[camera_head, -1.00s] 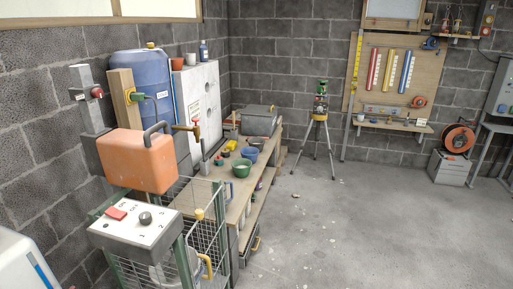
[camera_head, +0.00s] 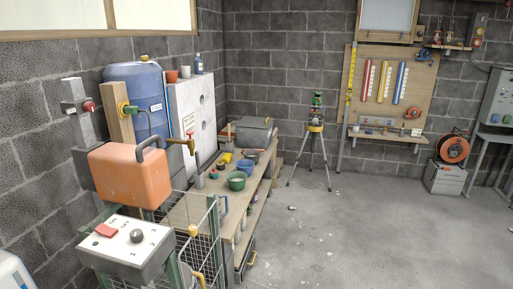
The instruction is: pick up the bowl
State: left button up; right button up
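A green bowl (camera_head: 236,182) stands upright on the wooden workbench (camera_head: 207,208), near its front edge in the left middle of the head view. A second, bluish-green bowl (camera_head: 245,166) stands just behind it. Which of them the task means, I cannot tell. Neither of my grippers is in view, and nothing is seen touching the bowls.
An orange canister (camera_head: 130,176), a wire cage (camera_head: 205,232) and a control box (camera_head: 128,243) stand in the left foreground. A grey case (camera_head: 254,131) lies at the bench's far end. A tripod (camera_head: 315,150) stands beyond. The concrete floor (camera_head: 370,235) at right is open.

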aim_at(252, 158)
jog(key=i+z, duration=0.3)
jog(key=i, duration=1.75)
